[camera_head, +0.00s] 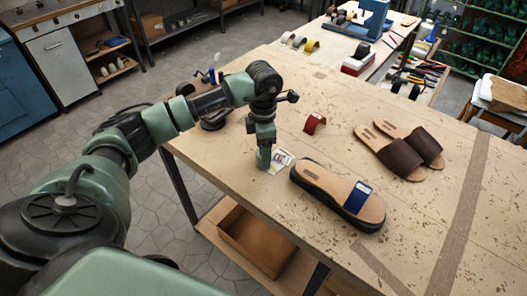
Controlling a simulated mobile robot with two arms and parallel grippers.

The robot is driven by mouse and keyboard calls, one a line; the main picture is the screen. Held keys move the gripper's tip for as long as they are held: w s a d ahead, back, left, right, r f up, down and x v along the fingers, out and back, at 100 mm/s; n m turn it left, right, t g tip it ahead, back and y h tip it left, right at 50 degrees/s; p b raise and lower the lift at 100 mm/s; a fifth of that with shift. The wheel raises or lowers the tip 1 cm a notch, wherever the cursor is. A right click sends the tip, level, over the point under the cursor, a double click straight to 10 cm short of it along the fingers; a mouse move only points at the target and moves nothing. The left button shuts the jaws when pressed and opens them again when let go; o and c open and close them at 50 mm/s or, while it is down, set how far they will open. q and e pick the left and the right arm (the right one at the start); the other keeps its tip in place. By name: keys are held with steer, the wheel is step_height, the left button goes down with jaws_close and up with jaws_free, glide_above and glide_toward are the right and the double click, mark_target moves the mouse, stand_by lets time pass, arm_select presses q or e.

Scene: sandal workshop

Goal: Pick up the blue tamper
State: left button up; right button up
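My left arm comes in from the left over the wooden table. Its gripper (264,164) points down at the table's near left part, just beside a small printed paper. I cannot make out whether its fingers are apart. Behind the arm, a small blue upright thing (217,75) shows, partly hidden; it may be the blue tamper, but I cannot tell. A flat dark blue piece (358,198) lies across a tan sandal with a black sole (325,187), right of the gripper. My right gripper does not show.
The printed paper (284,158) lies beside the gripper. A red curled strap (315,123) and two brown sandals (391,152) lie further back. A second bench with tools and a blue machine (371,18) stands behind. The table's right side is mostly clear.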

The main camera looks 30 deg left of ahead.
arm_select(q)
steer(key=shift+c, duration=0.6)
jaws_close()
steer(key=shift+w+r, duration=0.1)
steer(key=shift+r, duration=0.35)
step_height(320, 180, up, 10)
steer(key=b, duration=0.3)
steer(key=shift+f, duration=0.15)
step_height(320, 180, up, 10)
steer(key=shift+f+p, duration=0.25)
steer(key=shift+p, duration=0.1)
